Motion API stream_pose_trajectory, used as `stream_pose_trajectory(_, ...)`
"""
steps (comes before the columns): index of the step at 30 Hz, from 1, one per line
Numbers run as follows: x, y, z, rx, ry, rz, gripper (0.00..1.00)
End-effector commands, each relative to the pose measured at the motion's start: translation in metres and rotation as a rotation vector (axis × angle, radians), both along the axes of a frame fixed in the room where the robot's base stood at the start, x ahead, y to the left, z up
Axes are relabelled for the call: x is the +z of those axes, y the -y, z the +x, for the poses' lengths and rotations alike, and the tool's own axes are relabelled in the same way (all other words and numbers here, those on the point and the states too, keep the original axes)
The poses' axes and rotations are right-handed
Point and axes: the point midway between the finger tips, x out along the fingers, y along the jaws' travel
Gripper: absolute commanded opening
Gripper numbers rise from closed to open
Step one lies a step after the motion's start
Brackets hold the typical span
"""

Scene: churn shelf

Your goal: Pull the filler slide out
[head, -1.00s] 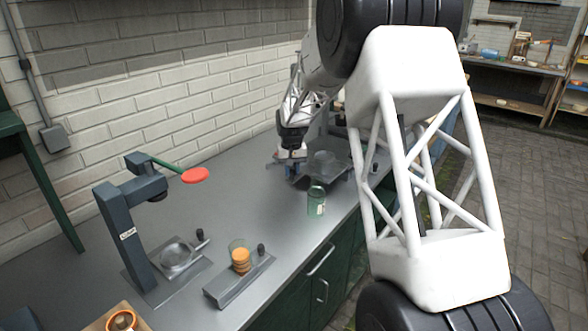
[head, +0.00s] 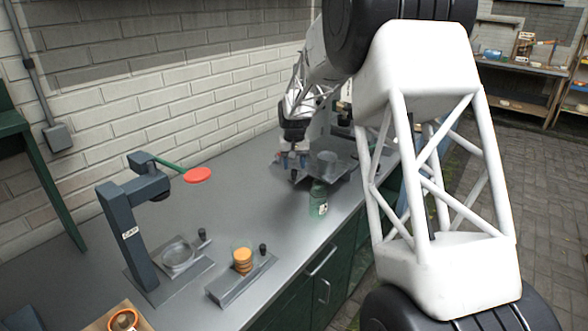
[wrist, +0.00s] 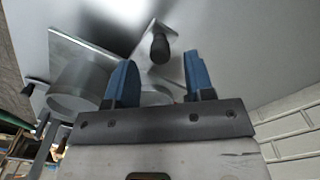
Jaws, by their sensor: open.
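My gripper (head: 294,161) is at the far station on the bench, low over its front left. Its two blue fingers are apart in the wrist view (wrist: 160,80), with nothing held between them. A grey slide plate with a black knob (wrist: 160,47) shows beyond the fingertips, and the knob lies between their lines, apart from both. The knob also shows just below the fingers in the head view (head: 294,175). The far station (head: 338,170), which seems to be the filler, is partly hidden by my arm.
A green glass jar (head: 318,200) stands in front of the far station. A grey holder (head: 235,286) bears orange discs (head: 243,262) in a clear cup. The middle of the bench is clear.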

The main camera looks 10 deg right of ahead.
Motion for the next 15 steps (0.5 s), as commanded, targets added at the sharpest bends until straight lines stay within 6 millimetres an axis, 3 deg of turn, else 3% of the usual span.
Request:
stream_pose_trajectory(9,0.04,0.0,0.0,0.0,0.001,0.0,0.49)
stream_pose_trajectory(15,0.05,0.0,0.0,0.0,0.0,0.0,0.49)
